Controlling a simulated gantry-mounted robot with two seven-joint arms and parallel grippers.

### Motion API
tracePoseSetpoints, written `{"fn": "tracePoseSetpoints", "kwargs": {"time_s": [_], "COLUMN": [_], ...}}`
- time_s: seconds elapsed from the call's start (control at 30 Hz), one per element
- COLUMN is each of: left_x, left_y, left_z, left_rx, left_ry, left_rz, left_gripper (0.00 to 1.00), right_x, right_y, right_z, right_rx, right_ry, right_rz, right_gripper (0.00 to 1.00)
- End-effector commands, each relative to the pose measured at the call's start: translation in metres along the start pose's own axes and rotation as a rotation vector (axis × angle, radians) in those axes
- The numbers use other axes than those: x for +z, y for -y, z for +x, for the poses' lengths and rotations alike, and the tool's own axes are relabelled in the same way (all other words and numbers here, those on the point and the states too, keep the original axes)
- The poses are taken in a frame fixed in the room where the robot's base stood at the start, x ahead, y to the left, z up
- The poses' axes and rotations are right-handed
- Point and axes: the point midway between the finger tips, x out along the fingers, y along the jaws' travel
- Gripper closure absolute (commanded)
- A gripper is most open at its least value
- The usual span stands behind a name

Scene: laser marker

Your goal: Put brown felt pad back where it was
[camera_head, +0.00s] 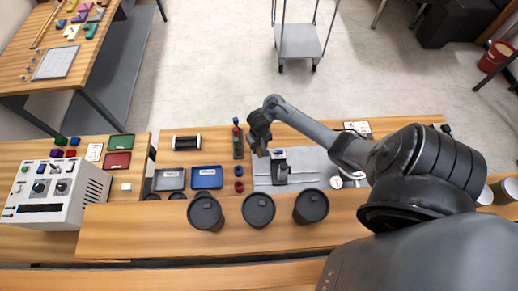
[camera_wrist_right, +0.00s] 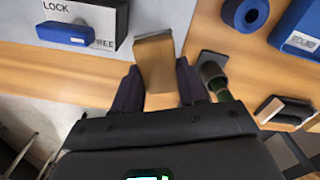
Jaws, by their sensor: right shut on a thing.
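My right gripper (camera_head: 262,150) is above the work table, near the left part of a grey plate (camera_head: 310,180). In the right wrist view, my right gripper (camera_wrist_right: 160,85) is shut on a tan-brown block-like piece, which looks like the brown felt pad (camera_wrist_right: 154,62). The pad sticks out past the fingertips. In the head view it is a small brown patch (camera_head: 262,153) at the fingertips. Whether it touches anything below cannot be told. My left gripper is not in view.
A dark device with a LOCK/FREE label (camera_wrist_right: 95,15) and blue lever is close by; it stands on the plate in the head view (camera_head: 280,167). A post with coloured parts (camera_head: 238,142) stands left of the gripper. Black lidded canisters (camera_head: 258,209) line the front. Blue tray (camera_head: 206,178) lies left.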

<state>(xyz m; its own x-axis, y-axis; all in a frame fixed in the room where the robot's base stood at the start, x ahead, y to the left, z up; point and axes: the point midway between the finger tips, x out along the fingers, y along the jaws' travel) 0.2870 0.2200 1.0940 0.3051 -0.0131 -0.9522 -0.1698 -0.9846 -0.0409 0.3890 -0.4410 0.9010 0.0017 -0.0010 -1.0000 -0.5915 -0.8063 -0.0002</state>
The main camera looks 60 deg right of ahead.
Motion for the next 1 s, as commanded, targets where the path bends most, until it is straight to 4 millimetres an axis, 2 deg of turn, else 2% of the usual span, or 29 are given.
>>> {"fn": "tracePoseSetpoints", "kwargs": {"time_s": [0.03,0.17,0.5,0.97,1.0], "left_x": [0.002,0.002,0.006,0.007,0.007], "left_y": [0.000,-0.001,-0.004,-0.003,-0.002], "left_z": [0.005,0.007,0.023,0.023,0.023], "left_rx": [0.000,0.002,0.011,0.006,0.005], "left_ry": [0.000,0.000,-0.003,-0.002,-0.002], "left_rz": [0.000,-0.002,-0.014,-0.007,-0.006], "left_gripper": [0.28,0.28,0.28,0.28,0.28], "right_x": [0.000,0.000,0.000,0.000,0.000], "right_y": [0.000,0.000,-0.001,0.000,0.000], "right_z": [0.008,0.013,0.048,0.053,0.052], "right_rx": [0.001,0.001,0.001,0.000,0.000], "right_ry": [0.000,0.000,0.000,0.000,-0.001], "right_rz": [0.000,-0.001,-0.001,0.000,-0.001], "right_gripper": [0.98,0.98,0.98,0.98,0.54]}}
